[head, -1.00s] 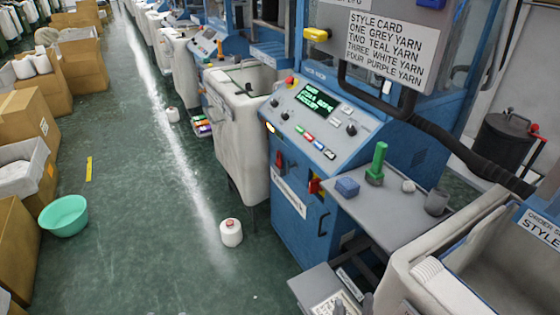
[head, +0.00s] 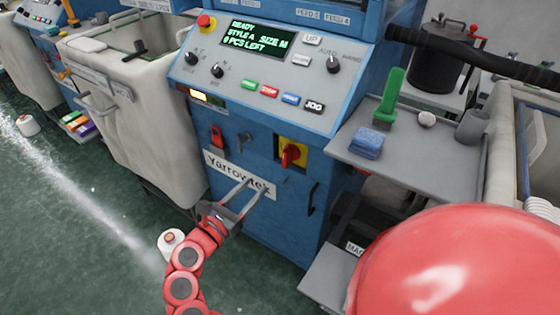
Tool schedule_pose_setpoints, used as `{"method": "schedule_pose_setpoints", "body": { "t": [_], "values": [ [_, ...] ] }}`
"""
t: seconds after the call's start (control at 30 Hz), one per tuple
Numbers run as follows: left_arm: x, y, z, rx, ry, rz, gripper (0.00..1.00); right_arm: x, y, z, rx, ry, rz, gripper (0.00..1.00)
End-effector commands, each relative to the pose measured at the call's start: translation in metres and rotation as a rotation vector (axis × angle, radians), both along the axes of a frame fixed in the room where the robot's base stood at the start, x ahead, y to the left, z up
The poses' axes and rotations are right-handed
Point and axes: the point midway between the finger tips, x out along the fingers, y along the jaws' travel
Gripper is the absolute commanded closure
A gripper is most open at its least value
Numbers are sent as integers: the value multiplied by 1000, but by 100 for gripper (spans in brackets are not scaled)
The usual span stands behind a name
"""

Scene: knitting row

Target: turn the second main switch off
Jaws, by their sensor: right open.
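The nearest blue knitting machine (head: 262,225) carries a rotary main switch (head: 291,153), a red handle on a yellow plate, on its front below the control panel. Its on/off marks are too small to read. A smaller red switch (head: 217,137) sits to its left, with a dark lever (head: 243,141) between them. My right gripper (head: 258,185) is open and empty, in front of the Yarrowtek label (head: 222,172), below and left of the main switch and apart from it. My left gripper is out of view.
A grey side shelf (head: 350,142) at the right holds a blue block (head: 367,146), a green-handled tool (head: 388,97) and a grey cup (head: 472,125). A pale bin (head: 150,130) stands left. A white yarn cone (head: 171,243) is on the floor. The lit panel screen (head: 258,38) reads READY.

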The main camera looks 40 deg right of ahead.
Motion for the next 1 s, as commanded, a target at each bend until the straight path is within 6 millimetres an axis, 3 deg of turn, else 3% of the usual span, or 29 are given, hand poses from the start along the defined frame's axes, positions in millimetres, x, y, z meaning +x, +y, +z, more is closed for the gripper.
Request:
{"method": "schedule_pose_setpoints", "body": {
  "t": [0.3, 0.5, 0.7, 1.0],
  "values": [
    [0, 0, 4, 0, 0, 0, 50, 28, -74, 2, -4, 0, -7, 49],
    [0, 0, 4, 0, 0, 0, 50, 43, -107, 2, -7, 0, -3, 49],
    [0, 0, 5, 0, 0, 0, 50, 50, -122, 1, -5, 2, -2, 49],
    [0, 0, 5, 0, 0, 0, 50, 50, -124, 1, -4, 2, -1, 49]
  ]
}}
